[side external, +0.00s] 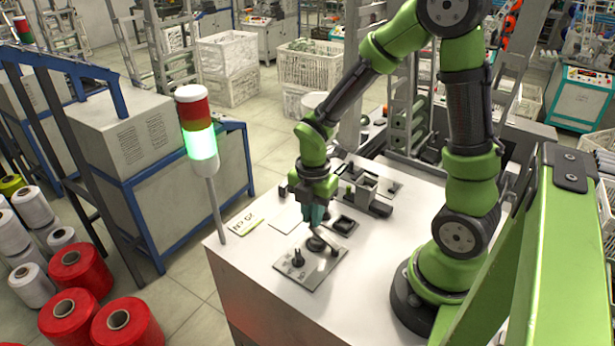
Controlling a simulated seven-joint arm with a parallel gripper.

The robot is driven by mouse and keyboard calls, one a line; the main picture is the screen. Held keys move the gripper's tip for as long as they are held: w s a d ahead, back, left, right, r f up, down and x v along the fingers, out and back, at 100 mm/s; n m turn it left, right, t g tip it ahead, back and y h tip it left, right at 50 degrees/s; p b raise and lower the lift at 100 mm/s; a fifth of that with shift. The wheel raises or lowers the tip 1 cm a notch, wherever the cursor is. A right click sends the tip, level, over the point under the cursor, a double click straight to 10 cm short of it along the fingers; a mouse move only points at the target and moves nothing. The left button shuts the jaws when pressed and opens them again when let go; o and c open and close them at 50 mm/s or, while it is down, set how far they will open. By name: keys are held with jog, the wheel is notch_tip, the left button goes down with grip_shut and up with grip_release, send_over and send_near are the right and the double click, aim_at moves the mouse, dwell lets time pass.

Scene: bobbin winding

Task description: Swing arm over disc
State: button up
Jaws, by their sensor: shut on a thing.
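A grey plate (314,278) lies near the front edge of the white table. A small dark upright piece (298,259) stands on its left part. A dark round disc (317,244) sits at the plate's back part, just below my gripper. A small light-coloured arm (334,252) shows beside the disc, on its right. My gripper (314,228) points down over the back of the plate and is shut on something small. The fingers hide most of what is held, and I cannot tell how the small arm lies relative to the disc.
A card marked "NO GO" (246,221) lies to the left. A signal lamp (200,140) glows green at the table's left edge. The front right tabletop is clear.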

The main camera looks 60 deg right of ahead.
jog(key=shift+w+a, duration=0.2)
jog(key=shift+a, duration=0.7)
jog(key=shift+w+a, duration=0.1)
jog(key=shift+a, duration=0.15)
jog(key=o, duration=0.6)
notch_tip(320, 180, up, 7)
dwell(0.6)
jog(key=shift+d, duration=0.1)
